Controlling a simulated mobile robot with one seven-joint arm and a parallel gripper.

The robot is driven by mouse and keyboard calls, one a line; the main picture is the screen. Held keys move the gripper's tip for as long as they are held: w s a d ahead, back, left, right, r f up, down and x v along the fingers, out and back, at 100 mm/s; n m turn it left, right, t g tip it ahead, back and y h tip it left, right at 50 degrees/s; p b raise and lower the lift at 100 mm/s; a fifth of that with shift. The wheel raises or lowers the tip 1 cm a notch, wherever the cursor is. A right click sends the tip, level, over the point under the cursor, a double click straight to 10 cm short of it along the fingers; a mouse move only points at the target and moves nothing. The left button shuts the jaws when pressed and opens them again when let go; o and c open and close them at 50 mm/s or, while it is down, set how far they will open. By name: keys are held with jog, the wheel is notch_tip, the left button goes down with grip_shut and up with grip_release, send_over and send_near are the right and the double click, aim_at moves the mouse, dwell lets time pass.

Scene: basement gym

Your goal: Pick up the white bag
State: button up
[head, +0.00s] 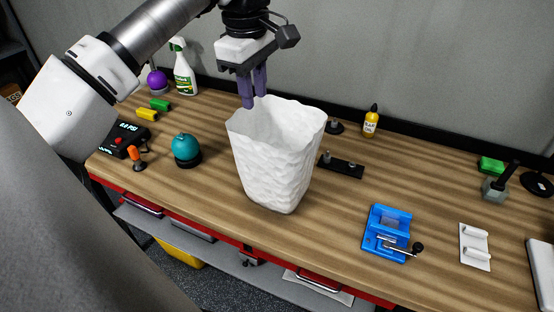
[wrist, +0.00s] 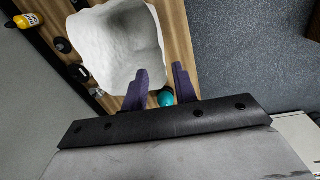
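The white bag (head: 275,160) stands upright and open-topped on the wooden workbench (head: 215,190), near its middle in the head view. It also fills the upper left of the wrist view (wrist: 120,45). My gripper (head: 255,102) points down at the bag's back-left rim, its purple fingertips at about rim height in the picture. In the wrist view my gripper (wrist: 161,72) has a clear gap between its fingers, and the left finger overlaps the bag's edge. I cannot tell whether the fingers touch the bag or straddle its wall.
A teal ball-shaped object (head: 186,148) stands left of the bag. A black bar (head: 341,165) and a yellow bottle (head: 371,121) are behind and to the right. A blue clamp-like device (head: 388,233) lies front right. The wall (head: 400,50) rises behind the bench.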

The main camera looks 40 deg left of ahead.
jog(key=b, duration=0.1)
send_over(277, 160)
jog(key=s+a, duration=0.1)
jog(key=a, duration=0.3)
notch_tip(277, 160, down, 7)
jog(key=f+b, duration=0.2)
jog(key=f, duration=0.1)
jog(key=f+b, duration=0.2)
jog(key=shift+w+d, duration=0.15)
jog(key=shift+d, duration=0.15)
jog(key=shift+r, duration=0.15)
grip_shut()
